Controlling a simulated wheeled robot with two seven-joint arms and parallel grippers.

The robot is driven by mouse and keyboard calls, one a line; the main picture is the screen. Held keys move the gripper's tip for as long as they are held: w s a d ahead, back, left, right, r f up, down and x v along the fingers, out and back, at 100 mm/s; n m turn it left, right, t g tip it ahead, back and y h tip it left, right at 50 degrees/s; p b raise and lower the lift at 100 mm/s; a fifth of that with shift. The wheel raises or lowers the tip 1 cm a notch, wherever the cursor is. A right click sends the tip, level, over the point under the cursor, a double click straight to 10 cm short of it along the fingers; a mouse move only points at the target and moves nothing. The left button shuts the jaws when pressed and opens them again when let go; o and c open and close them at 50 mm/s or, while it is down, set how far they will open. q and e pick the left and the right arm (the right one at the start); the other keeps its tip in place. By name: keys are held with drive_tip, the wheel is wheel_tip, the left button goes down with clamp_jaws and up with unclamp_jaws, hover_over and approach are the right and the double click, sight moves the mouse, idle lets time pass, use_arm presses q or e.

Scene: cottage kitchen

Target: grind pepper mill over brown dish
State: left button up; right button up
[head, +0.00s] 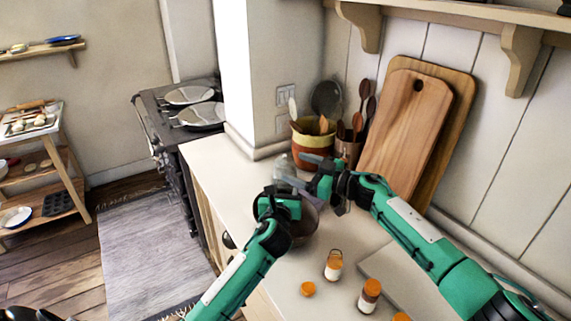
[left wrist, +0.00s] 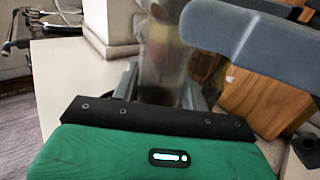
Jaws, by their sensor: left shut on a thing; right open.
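The pepper mill (head: 283,164) looks clear and glassy in the head view, partly hidden behind my grippers. In the left wrist view the see-through mill (left wrist: 165,60) stands upright between the fingers of my left gripper (left wrist: 160,88), which is shut on it. My left gripper (head: 279,190) is above the brown dish (head: 306,226), whose near left part is hidden by my left arm. My right gripper (head: 303,172) is open beside the mill's upper part, fingers pointing left. Its grey-blue fingers (left wrist: 255,45) cross the left wrist view; contact with the mill cannot be told.
Orange-capped jars (head: 334,266) (head: 370,295) and a loose orange cap (head: 308,288) lie at the front of the counter (head: 222,176). A utensil crock (head: 312,145) and wooden cutting boards (head: 408,125) stand at the back. The stove (head: 165,125) is beyond the left counter edge.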

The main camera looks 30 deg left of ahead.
sight(292, 168)
drive_tip(key=shift+w+a, duration=0.1)
drive_tip(key=shift+a, duration=2.15)
drive_tip(key=c, duration=1)
drive_tip(key=shift+t, duration=0.3)
drive_tip(key=shift+t, duration=0.3)
drive_tip(key=shift+r+m+t+h, duration=0.1)
drive_tip(key=shift+m+t+h, duration=0.45)
drive_tip(key=shift+m+t, duration=0.75)
drive_tip(key=shift+m+t+h, duration=0.55)
drive_tip(key=shift+m+t, duration=0.35)
drive_tip(key=shift+t, duration=0.7)
drive_tip(key=o, duration=1)
